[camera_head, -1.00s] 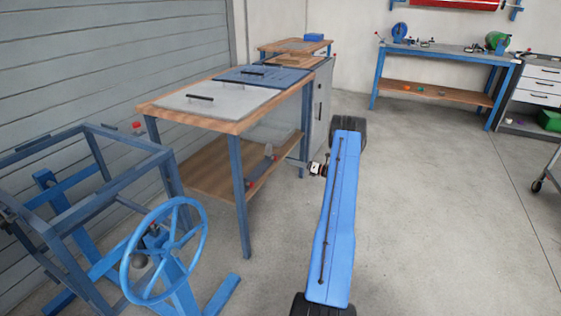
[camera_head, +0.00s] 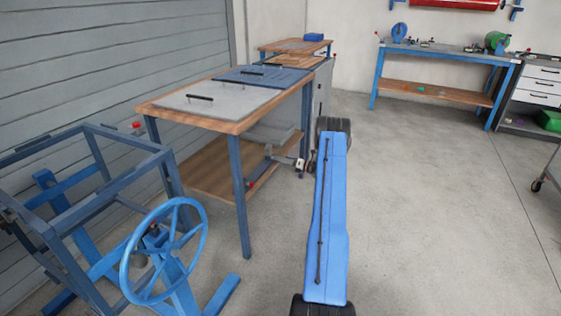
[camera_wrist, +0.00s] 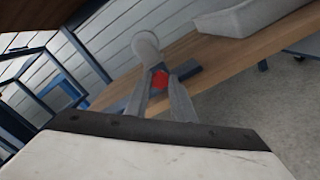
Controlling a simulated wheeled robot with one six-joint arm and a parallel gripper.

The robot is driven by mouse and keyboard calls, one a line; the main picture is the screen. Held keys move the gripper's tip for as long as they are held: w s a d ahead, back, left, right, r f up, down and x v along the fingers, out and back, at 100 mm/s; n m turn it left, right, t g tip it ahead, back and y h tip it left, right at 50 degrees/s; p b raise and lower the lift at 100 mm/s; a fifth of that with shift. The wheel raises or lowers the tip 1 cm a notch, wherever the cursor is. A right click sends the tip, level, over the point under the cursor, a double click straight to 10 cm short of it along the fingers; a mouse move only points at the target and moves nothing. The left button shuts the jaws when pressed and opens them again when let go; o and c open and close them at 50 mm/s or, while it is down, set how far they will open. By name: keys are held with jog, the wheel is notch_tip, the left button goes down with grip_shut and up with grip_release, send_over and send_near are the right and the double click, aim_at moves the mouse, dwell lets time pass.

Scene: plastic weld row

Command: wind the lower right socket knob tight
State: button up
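A red knob (camera_wrist: 159,79) shows in the wrist view at the edge of the wooden shelf, between the ends of my gripper's two grey fingers (camera_wrist: 160,82). The fingers stand apart; whether they touch the knob I cannot tell. A pale grey rounded part (camera_wrist: 146,46) sits just beyond it. In the head view my gripper (camera_head: 271,152) reaches left under the bench's right end, and the knob there is hidden or too small to tell.
The wooden lower shelf (camera_head: 205,167) carries a grey box (camera_head: 270,136), which also shows in the wrist view (camera_wrist: 245,18). A blue bench leg (camera_head: 240,205) stands left of my arm. A blue handwheel (camera_head: 125,270) and frame stand at the left. The floor to the right is clear.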

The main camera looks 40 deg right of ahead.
grip_shut()
jog(key=shift+n, duration=0.3)
jog(key=shift+s+n, duration=0.1)
jog(key=shift+n, duration=8.1)
jog(key=shift+f, duration=0.1)
jog(key=o, duration=0.6)
grip_release()
